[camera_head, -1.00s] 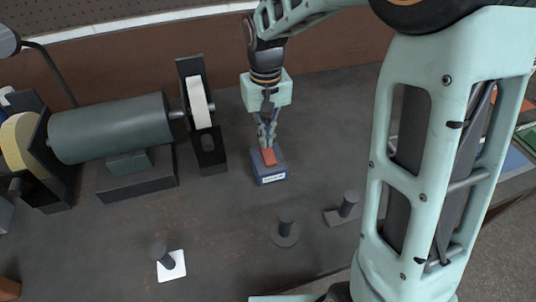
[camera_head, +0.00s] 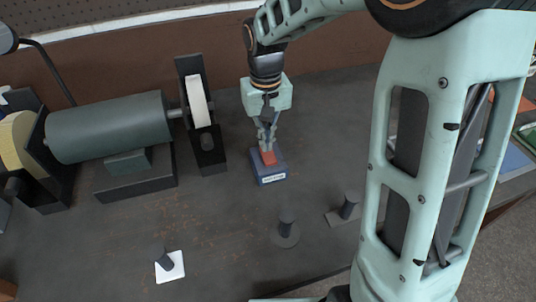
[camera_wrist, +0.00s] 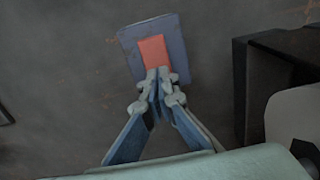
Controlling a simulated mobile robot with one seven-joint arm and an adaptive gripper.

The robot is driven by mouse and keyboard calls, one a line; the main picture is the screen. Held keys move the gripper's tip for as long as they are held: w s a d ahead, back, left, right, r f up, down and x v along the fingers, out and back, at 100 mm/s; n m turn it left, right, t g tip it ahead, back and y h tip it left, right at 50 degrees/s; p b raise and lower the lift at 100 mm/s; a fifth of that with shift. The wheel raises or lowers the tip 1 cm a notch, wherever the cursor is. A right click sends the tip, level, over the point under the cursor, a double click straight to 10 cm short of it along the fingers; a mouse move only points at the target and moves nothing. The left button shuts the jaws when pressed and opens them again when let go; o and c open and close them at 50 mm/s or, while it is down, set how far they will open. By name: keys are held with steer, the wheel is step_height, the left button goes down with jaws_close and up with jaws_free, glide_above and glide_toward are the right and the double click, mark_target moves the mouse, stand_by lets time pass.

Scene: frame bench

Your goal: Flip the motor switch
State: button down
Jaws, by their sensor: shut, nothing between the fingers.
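The motor switch is a blue box (camera_head: 268,176) with a red rocker (camera_head: 267,157) on top and a white label on its front. It sits on the dark bench to the right of the motor (camera_head: 110,126), a grey-green cylinder with a wheel at each end. My gripper (camera_head: 267,146) points down at the rocker, its fingers closed together and empty. In the wrist view, the fingertips (camera_wrist: 158,74) are at the near edge of the red rocker (camera_wrist: 152,51). They look to be touching or just above it; I cannot tell which. They cover that edge of the rocker.
The right wheel guard (camera_head: 209,160) stands close to the left of the switch. Several dark pegs stand in front, including one on a white plate (camera_head: 170,268) and one on a round base (camera_head: 285,238). Bare bench lies in front of the switch.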

steer(key=shift+f, duration=0.25)
steer(key=shift+r, duration=0.1)
steer(key=shift+r+p, duration=2.6)
steer(key=shift+r, duration=0.9)
steer(key=shift+f, duration=0.1)
